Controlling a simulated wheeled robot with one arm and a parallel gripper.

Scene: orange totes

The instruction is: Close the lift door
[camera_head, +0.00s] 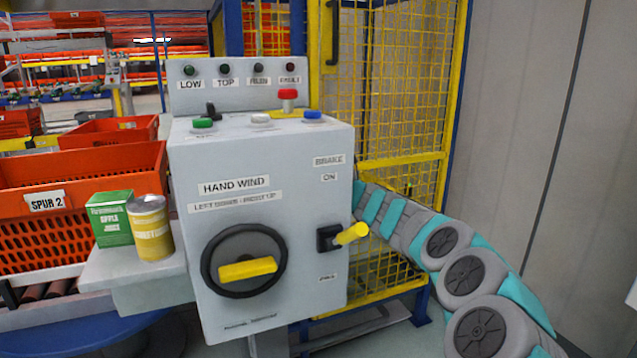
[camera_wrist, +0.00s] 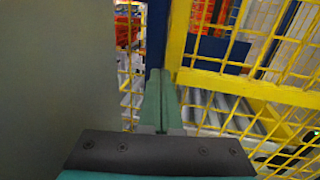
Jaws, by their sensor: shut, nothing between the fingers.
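The lift's yellow mesh panel (camera_head: 400,90) stands behind the control box, with a dark handle (camera_head: 333,32) at its upper left. I cannot tell how far the door stands open. My arm reaches behind the control box from the right, and the box hides my gripper in the head view. In the wrist view my gripper (camera_wrist: 161,72) is shut and empty, its green fingers together. The fingertips are close to a blue post (camera_wrist: 157,30) and the yellow mesh frame (camera_wrist: 180,30); whether they touch is unclear.
The grey control box (camera_head: 300,200) has a hand wheel (camera_head: 245,262) and a yellow-tipped brake lever (camera_head: 350,234). A green carton (camera_head: 110,220) and a yellow can (camera_head: 150,228) stand on its left shelf. An orange tote (camera_head: 90,170) is farther left. A grey wall (camera_head: 540,120) bounds the right.

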